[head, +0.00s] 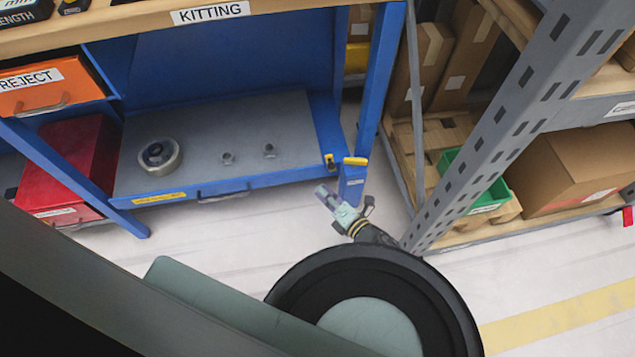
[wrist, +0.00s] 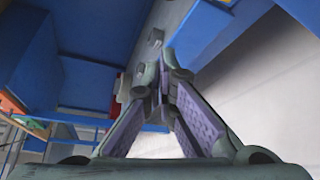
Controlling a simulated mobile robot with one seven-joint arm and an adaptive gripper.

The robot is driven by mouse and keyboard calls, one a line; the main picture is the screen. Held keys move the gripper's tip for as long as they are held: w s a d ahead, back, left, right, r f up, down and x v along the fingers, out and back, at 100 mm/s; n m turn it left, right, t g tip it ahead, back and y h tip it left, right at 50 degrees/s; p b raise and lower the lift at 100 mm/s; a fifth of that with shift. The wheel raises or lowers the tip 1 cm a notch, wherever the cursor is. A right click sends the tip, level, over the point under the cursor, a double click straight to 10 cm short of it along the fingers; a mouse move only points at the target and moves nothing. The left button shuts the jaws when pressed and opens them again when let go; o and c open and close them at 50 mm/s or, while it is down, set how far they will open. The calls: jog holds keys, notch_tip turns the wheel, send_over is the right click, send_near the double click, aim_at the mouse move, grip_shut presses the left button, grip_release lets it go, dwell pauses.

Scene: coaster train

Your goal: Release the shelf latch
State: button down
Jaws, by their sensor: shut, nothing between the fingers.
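The grey pull-out shelf (head: 215,140) has a blue front edge with a bar handle (head: 222,194). A small yellow and black latch piece (head: 329,162) sits at its right front corner. A yellow-topped blue block (head: 354,170) stands just right of it, by the bench leg; I cannot tell which of the two is the latch's moving part. My gripper (head: 322,190) is shut and empty, just in front of and below that corner, apart from the latch as far as I can tell. In the wrist view my fingers (wrist: 162,75) meet at the tips; the latch cannot be made out there.
A red box (head: 70,170) and an orange REJECT bin (head: 45,85) are left. A grey perforated rack post (head: 490,130) stands close right of my arm. The floor in front is clear.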

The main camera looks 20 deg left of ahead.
jog(key=v, duration=0.5)
jog(key=shift+d+f, duration=0.1)
dwell(0.4)
